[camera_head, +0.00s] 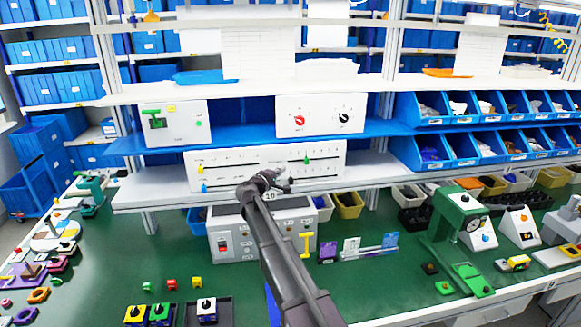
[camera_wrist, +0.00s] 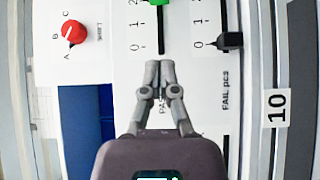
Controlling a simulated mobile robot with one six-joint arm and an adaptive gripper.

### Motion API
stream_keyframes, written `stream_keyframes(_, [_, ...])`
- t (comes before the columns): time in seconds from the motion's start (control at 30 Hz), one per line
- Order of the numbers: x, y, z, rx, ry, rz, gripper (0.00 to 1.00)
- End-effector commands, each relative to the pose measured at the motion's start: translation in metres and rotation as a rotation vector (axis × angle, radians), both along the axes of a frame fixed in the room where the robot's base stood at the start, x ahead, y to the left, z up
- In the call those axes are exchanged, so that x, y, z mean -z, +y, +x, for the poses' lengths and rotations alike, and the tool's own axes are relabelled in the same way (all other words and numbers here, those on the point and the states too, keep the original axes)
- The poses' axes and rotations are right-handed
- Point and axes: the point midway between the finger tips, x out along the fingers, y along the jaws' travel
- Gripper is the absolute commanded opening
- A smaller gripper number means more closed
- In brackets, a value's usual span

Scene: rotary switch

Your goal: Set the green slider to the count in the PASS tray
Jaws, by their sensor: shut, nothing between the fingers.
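The green slider (camera_head: 307,160) is a small green handle on the white slider panel (camera_head: 235,158) under the blue shelf. In the head view my gripper (camera_head: 286,184) is in front of the panel's lower edge. It partly covers a label beginning "PA". No tray label reading PASS is legible.
A black slider (camera_wrist: 230,40) sits near 0 on the FAIL pcs scale. A red knob (camera_wrist: 74,33) is on another panel. Yellow (camera_head: 200,169) and blue (camera_head: 204,188) handles are at the panel's left. A dark tray (camera_head: 224,313) holding a block is on the green bench.

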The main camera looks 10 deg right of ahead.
Motion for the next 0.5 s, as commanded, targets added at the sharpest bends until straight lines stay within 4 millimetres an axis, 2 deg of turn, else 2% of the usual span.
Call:
stream_keyframes(0.03, [0.000, 0.007, -0.008, -0.003, 0.000, 0.000, 0.00])
stream_keyframes(0.2, [0.000, 0.023, -0.024, -0.001, 0.000, 0.000, 0.00])
stream_keyframes(0.5, [0.000, 0.034, -0.035, 0.001, 0.000, 0.000, 0.00])
